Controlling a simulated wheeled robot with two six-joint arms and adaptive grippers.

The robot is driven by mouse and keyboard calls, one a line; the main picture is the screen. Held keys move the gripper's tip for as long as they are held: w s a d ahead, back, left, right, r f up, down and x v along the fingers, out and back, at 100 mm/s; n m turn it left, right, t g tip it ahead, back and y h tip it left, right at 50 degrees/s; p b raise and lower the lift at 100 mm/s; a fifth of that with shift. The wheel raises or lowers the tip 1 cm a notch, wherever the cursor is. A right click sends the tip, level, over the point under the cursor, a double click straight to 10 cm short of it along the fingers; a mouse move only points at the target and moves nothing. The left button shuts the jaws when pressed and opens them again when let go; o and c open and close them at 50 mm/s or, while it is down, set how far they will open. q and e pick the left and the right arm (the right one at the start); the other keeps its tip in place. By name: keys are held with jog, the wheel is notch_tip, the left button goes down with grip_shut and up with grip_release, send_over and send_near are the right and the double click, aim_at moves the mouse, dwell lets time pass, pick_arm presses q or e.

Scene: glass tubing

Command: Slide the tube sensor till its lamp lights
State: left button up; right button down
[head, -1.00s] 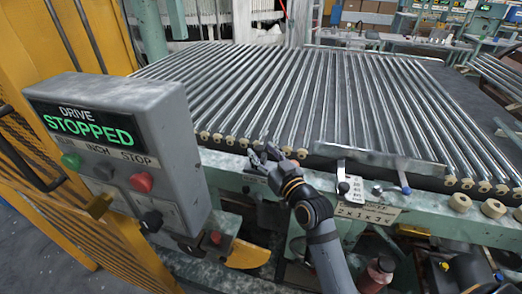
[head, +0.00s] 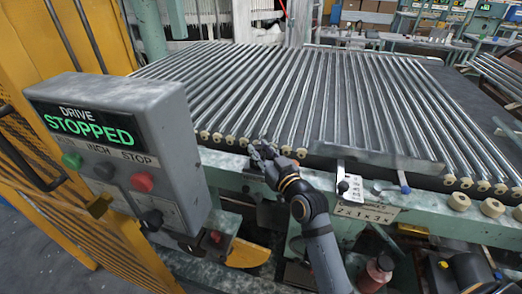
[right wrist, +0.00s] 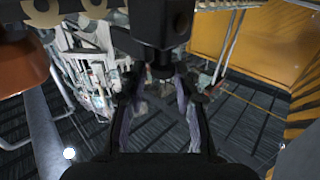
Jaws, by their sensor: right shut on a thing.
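My right gripper (head: 260,152) is at the front rail of the roller table, beside the rollers' pale end caps. Its fingers are shut on a small dark block, which I take to be the tube sensor; in the head view the fingers mostly cover it. In the right wrist view the black sensor block (right wrist: 160,28) stands at the far end of the fingers (right wrist: 160,85). I cannot make out a lit lamp on it.
The glass tubes or rollers (head: 300,90) lie side by side behind the rail. A grey control box (head: 120,150) reading "DRIVE STOPPED" stands close at left. A metal plate (head: 375,158) and levers sit to the right. A reddish bottle (head: 376,275) is below.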

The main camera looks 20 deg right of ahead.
jog(key=shift+r+p, duration=0.1)
jog(key=shift+p, duration=0.2)
jog(key=shift+s+d, duration=0.15)
jog(key=shift+d, duration=0.1)
jog(key=c, duration=1.1)
grip_release()
jog(key=s+d, duration=0.1)
jog(key=s, duration=0.6)
jog(key=shift+s+d, duration=0.2)
